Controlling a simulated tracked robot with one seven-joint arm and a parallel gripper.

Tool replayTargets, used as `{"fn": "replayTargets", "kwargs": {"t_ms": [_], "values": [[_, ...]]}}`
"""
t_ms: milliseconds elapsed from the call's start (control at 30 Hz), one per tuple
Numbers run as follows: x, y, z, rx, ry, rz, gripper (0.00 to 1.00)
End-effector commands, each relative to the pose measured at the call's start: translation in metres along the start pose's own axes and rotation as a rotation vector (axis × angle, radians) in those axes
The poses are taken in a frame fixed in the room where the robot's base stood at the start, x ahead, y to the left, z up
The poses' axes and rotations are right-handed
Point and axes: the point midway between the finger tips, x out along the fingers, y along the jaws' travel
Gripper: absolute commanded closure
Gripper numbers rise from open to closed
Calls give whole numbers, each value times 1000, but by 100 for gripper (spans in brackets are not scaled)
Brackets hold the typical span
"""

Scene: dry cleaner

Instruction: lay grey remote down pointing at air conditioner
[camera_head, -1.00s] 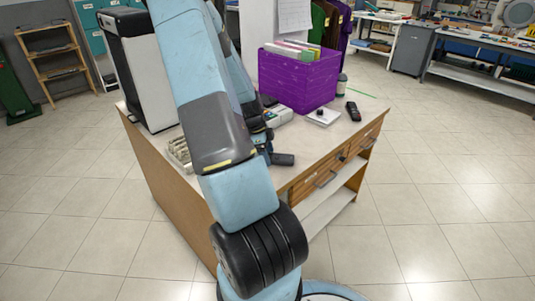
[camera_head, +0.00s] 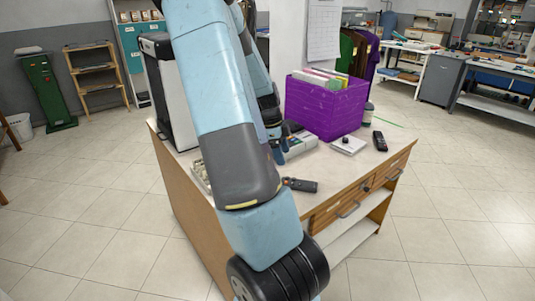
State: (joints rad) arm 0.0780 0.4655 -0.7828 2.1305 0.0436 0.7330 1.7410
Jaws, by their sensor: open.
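A dark grey remote (camera_head: 300,185) lies flat on the counter (camera_head: 335,188), near its front edge, just right of my arm. Its left end is close to my arm link, which may hide part of it. My gripper (camera_head: 279,154) is behind my arm, above and beyond the remote and apart from it. It is open and mostly hidden. A second, black remote (camera_head: 380,141) lies at the counter's right end. I cannot make out an air conditioner for certain.
A purple box (camera_head: 328,107) with folders stands at the back of the counter. A small white pad (camera_head: 348,145) and a dark bottle (camera_head: 368,114) are beside it. A tall black-and-white appliance (camera_head: 170,95) stands at the left. Bare counter lies right of the grey remote.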

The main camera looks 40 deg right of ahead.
Motion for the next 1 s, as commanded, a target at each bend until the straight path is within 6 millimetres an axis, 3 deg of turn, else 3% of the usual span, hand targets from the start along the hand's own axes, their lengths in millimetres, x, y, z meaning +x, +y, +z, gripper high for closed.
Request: {"fn": "replayTargets", "kwargs": {"t_ms": [167,367,700,1000], "values": [[-6,4,4,-32,-17,-4,22],[-40,30,29,-256,-113,-33,22],[-121,104,68,-809,-276,-177,22],[-187,180,78,-1295,-329,-380,22]]}}
